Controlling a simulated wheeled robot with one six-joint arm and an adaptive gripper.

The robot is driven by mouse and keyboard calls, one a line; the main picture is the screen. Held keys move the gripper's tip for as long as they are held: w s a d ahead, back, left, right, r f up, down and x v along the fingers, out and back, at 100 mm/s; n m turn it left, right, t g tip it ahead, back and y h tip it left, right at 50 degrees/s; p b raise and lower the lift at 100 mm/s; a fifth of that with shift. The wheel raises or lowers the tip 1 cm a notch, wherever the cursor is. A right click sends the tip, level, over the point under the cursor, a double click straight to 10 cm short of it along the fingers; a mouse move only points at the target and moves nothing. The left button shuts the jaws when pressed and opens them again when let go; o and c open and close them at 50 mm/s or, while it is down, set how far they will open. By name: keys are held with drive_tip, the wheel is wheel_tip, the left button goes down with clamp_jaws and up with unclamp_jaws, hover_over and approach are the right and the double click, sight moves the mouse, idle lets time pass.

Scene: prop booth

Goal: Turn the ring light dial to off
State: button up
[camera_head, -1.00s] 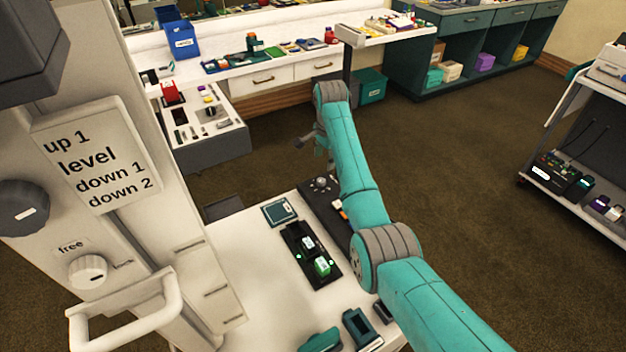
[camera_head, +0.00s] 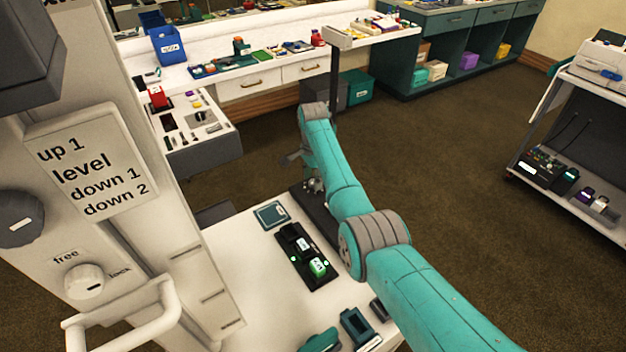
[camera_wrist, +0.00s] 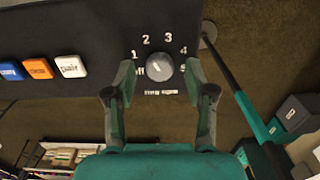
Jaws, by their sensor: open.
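The ring light dial (camera_wrist: 159,69) is a round grey knob on a dark panel (camera_wrist: 95,30) in the wrist view. Numbers 1 to 5 arc over it, and "off" is printed at its left, partly covered by a finger. I cannot tell where the dial points. My gripper (camera_wrist: 160,75) is open, one finger on each side of the knob; whether they touch it is unclear. In the head view the knob (camera_head: 314,186) shows small beside my arm, on the panel (camera_head: 321,214); my gripper (camera_head: 296,157) is mostly hidden there.
Blue (camera_wrist: 10,71), orange (camera_wrist: 38,69) and white (camera_wrist: 70,66) buttons lie left of the dial. A black holder (camera_head: 303,258) with green-lit items and a teal pad (camera_head: 271,215) sit on the white table (camera_head: 250,260). A dark pole (camera_wrist: 228,70) stands right of the panel.

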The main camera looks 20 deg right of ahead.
drive_tip(key=shift+f, duration=0.45)
clamp_jaws()
